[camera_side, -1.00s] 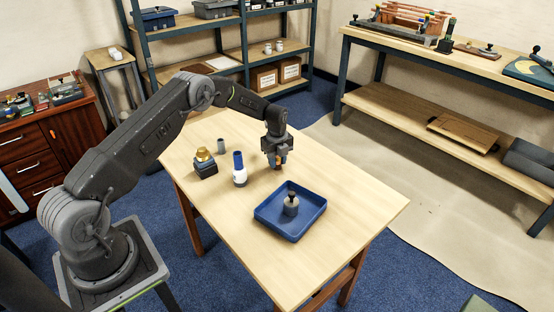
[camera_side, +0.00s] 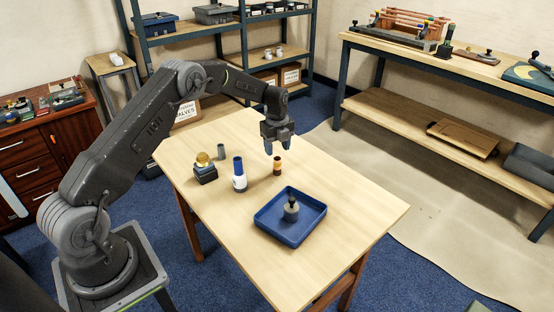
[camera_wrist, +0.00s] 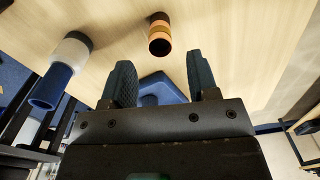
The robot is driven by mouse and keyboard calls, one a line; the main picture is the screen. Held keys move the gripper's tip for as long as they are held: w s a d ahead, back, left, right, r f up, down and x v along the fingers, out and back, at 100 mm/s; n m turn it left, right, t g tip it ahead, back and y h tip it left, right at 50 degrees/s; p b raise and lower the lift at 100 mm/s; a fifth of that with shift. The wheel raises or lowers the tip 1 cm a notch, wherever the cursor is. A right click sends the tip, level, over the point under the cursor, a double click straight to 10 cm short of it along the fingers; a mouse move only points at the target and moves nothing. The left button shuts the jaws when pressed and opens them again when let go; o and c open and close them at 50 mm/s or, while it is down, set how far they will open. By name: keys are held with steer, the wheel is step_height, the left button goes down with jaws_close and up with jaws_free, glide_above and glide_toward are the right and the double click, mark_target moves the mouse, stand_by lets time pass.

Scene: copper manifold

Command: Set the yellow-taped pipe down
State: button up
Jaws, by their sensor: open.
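The yellow-taped pipe (camera_side: 277,166) is a short copper-brown tube with a yellow-orange band. It stands upright on the wooden table, right of the blue-and-white bottle-like tube. It also shows in the wrist view (camera_wrist: 160,34), past my fingers and apart from them. My gripper (camera_side: 279,147) hangs just above the pipe in the side view. Its two fingers are spread with nothing between them, as the wrist view also shows (camera_wrist: 159,80).
A blue tray (camera_side: 313,222) holding a grey knobbed weight (camera_side: 291,210) is nearer the front. A blue-and-white tube (camera_side: 239,176), a grey cylinder (camera_side: 221,152) and a dark block with a brass top (camera_side: 205,170) stand left of the pipe. The table's right part is bare.

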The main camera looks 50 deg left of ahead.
mark_target(277, 158)
step_height(277, 158, up, 5)
steer(key=shift+f, duration=0.2)
steer(key=s+d+r+n+t, duration=0.2)
steer(key=s+d+r+n, duration=0.4)
steer(key=r, duration=0.4)
steer(key=s+d+r+n+t, duration=0.1)
steer(key=s+d+r+n, duration=0.4)
steer(key=s+r, duration=0.5)
steer(key=s+d+n+t, duration=0.1)
steer(key=s+d+n, duration=0.3)
steer(key=s, duration=0.6)
steer(key=s+d+n+t, duration=0.1)
steer(key=s+d+n, duration=0.3)
steer(key=s, duration=0.5)
steer(key=shift+s+n+t, duration=0.3)
steer(key=shift+s+n, duration=0.05)
steer(key=shift+n, duration=0.25)
